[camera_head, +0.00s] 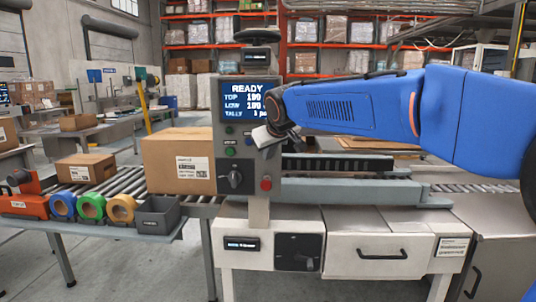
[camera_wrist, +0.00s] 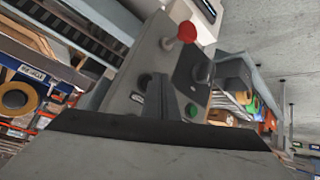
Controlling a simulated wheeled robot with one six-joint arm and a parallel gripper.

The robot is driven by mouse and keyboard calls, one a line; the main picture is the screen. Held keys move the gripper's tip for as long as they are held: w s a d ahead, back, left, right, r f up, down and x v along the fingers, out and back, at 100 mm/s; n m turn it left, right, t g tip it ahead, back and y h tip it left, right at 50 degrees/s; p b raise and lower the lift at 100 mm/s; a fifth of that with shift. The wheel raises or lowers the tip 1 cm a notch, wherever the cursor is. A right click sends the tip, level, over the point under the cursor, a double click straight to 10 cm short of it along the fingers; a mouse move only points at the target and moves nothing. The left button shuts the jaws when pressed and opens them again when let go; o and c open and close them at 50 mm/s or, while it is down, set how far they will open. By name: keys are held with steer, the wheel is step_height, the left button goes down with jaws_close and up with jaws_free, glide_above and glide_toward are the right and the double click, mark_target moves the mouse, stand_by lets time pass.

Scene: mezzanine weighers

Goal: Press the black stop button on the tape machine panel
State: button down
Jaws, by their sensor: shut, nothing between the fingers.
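The tape machine panel (camera_head: 258,205) stands upright on a post, with a lit screen (camera_head: 245,100) reading READY. A green button (camera_head: 229,152) sits at its left, a black rotary switch (camera_head: 235,180) below that and a red knob (camera_head: 266,183) at lower right. My gripper (camera_head: 264,138) is shut, in front of the panel's right side under the screen. It hides the panel there, and I cannot make out the black stop button in the head view. In the wrist view the panel (camera_wrist: 125,75) appears tilted, with a dark round shape (camera_wrist: 145,81) beside a small label; contact cannot be told.
A cardboard box (camera_head: 180,165) sits on the roller conveyor left of the panel. Tape rolls (camera_head: 92,206) and a grey bin (camera_head: 158,214) stand on a shelf at front left. The machine's cabinet (camera_head: 365,255) lies below the panel.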

steer(key=shift+s, duration=0.15)
steer(key=s, duration=0.5)
steer(key=shift+a, duration=0.1)
stand_by(0.5)
stand_by(0.5)
steer(key=s+d+f+m+g+h, duration=0.15)
steer(key=s+d+f, duration=0.25)
steer(key=s+d, duration=0.55)
steer(key=s+d+f+m+h, duration=0.15)
steer(key=s+d+f, duration=0.45)
steer(key=d, duration=0.7)
steer(key=s+d+f+m+g, duration=0.1)
steer(key=s+d+f, duration=0.4)
steer(key=s, duration=0.6)
steer(key=s+d+f+m+g, duration=0.1)
steer(key=s+d+f+m, duration=0.2)
steer(key=s+f, duration=0.6)
steer(key=shift+s+d+f+g, duration=0.35)
steer(key=shift+s+d, duration=0.5)
steer(key=shift+s, duration=0.2)
